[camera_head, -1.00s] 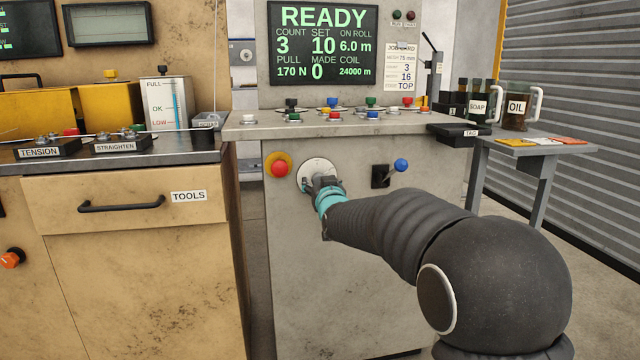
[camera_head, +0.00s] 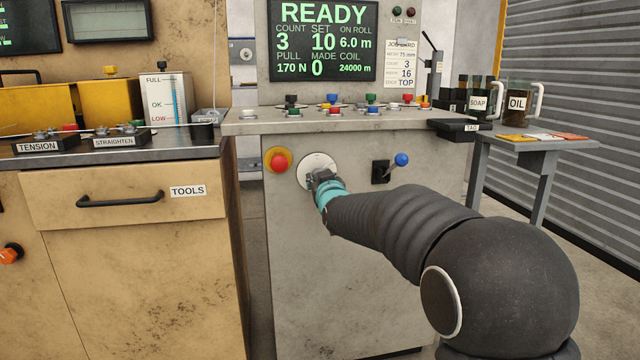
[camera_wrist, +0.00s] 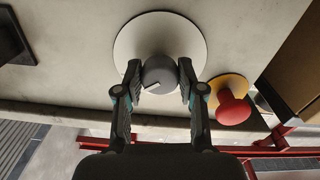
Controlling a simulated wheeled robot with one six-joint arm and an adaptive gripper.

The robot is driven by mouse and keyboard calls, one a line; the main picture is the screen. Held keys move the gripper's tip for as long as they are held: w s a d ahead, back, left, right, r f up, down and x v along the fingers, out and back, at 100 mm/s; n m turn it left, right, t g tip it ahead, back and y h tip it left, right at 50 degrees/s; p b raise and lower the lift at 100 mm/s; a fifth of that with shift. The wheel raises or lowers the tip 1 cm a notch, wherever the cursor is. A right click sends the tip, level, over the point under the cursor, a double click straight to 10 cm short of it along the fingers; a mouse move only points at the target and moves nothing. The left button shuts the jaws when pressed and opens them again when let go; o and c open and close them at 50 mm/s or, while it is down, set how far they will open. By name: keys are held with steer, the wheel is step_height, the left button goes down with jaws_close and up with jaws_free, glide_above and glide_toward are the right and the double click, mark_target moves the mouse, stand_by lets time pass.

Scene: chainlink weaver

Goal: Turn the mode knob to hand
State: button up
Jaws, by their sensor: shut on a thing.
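The mode knob (camera_wrist: 158,72) is a dark grey round knob with a pale pointer line, on a white round plate (camera_wrist: 187,36). The plate also shows on the grey cabinet front in the head view (camera_head: 313,164). My gripper (camera_wrist: 159,78) has one finger on each side of the knob and is shut on it. In the head view my gripper (camera_head: 322,180) covers the knob. Any markings on the plate cannot be read.
A red emergency button (camera_head: 279,161) on a yellow base sits just left of the plate. A blue-tipped lever (camera_head: 401,160) is to its right. The cabinet's countertop (camera_head: 250,126) with several coloured knobs juts out above. The cabinet front below is bare.

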steer(key=n+b, duration=0.3)
steer(key=n, duration=0.6)
steer(key=shift+n, duration=0.4)
stand_by(0.4)
steer(key=o, duration=1.1)
steer(key=shift+o, duration=0.2)
steer(key=v, duration=1.2)
